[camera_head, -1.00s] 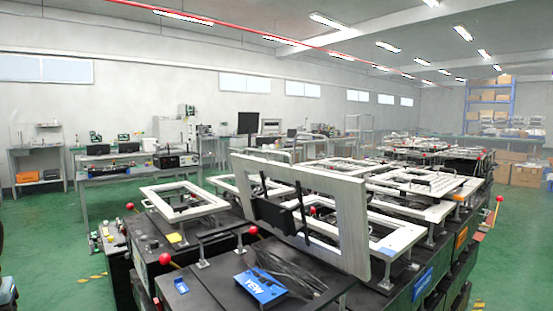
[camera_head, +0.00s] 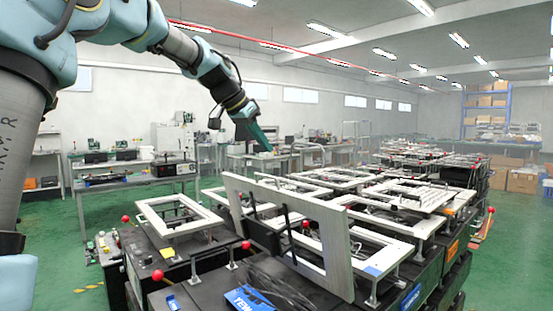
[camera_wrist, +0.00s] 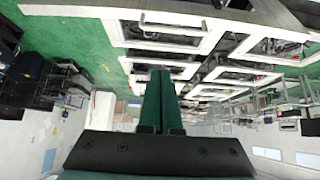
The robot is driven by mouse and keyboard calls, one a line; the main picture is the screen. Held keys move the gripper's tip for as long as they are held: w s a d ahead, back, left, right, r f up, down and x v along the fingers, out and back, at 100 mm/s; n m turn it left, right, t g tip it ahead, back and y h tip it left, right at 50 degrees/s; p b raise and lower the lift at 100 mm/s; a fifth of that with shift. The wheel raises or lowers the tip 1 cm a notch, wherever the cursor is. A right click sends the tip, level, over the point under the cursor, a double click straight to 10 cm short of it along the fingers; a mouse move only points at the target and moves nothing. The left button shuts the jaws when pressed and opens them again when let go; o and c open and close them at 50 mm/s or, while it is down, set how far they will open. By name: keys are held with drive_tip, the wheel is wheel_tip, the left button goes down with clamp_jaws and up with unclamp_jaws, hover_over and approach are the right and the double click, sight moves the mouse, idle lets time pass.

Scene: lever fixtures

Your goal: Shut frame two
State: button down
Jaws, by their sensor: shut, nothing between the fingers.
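A white rectangular frame (camera_head: 336,250) stands tilted up, open, on the black bench in the middle of the head view. Black bars show through its opening. No number is readable on it, so I cannot tell whether it is frame two. My gripper (camera_head: 264,143) is shut and empty, above and behind the raised frame in the picture, apart from it. Its dark green fingers show closed together in the wrist view (camera_wrist: 160,75). A grey plank-like edge at the top of the wrist view may be the raised frame.
A flat white frame (camera_head: 152,214) lies to the left on the same black bench. Several more lie behind and right. Red-knobbed levers (camera_head: 246,245) stand along the bench. A blue plate (camera_head: 250,299) lies in front. Green floor is free at left.

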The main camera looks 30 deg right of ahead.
drive_tip(key=d+f+p, duration=0.1)
drive_tip(key=f, duration=0.1)
drive_tip(key=f+p, duration=0.2)
drive_tip(key=d+f+p, duration=0.1)
drive_tip(key=f, duration=0.2)
drive_tip(key=shift+w+d+p, duration=0.3)
drive_tip(key=shift+w+d, duration=0.05)
drive_tip(key=shift+s+a+f, duration=0.15)
drive_tip(key=shift+a+f, duration=0.05)
drive_tip(key=shift+a, duration=0.25)
drive_tip(key=shift+f, duration=0.15)
